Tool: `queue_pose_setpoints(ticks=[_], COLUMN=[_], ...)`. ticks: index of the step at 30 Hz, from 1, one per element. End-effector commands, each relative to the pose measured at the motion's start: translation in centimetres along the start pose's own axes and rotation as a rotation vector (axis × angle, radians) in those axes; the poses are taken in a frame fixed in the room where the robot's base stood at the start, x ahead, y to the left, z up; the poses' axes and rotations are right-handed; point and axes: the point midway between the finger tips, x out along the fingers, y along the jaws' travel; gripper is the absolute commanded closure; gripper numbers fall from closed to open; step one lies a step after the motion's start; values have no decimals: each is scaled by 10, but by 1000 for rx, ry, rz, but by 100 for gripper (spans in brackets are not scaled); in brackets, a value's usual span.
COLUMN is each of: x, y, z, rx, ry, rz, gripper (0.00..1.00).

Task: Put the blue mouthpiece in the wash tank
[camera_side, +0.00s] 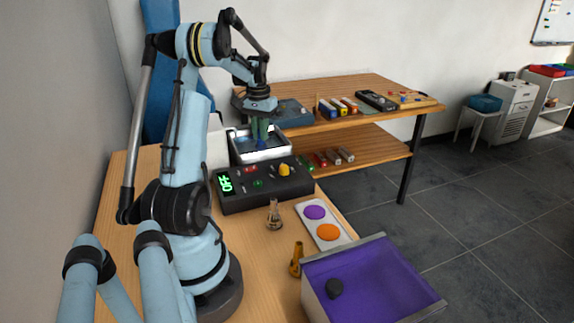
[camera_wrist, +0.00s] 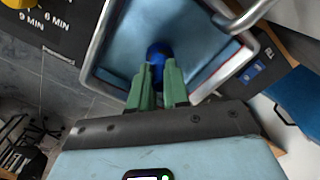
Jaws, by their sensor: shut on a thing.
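The blue mouthpiece (camera_wrist: 157,54) is held between the green fingers of my gripper (camera_wrist: 158,78); the fingers hide part of it. My gripper (camera_side: 260,131) points down over the wash tank (camera_side: 264,157) in the side view. The tank is a white-rimmed basin with blue liquid, and its metal rim (camera_wrist: 97,50) surrounds the mouthpiece in the wrist view. The mouthpiece is hard to make out in the side view. I cannot tell whether it touches the liquid.
A black control box (camera_side: 262,188) with a green "OFF" display and a yellow knob stands in front of the tank. A small glass flask (camera_side: 274,215), a tray with purple and orange discs (camera_side: 323,225), a brass piece (camera_side: 297,259) and a purple-lined bin (camera_side: 375,280) stand nearer.

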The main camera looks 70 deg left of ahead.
Motion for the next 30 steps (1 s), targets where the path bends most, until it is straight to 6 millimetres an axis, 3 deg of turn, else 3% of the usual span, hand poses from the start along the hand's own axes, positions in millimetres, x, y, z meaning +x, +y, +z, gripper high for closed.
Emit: queue_pose_setpoints(ticks=[30], x=[11], y=[0], z=[0], rx=[0], ry=[0], rz=[0], gripper=[100])
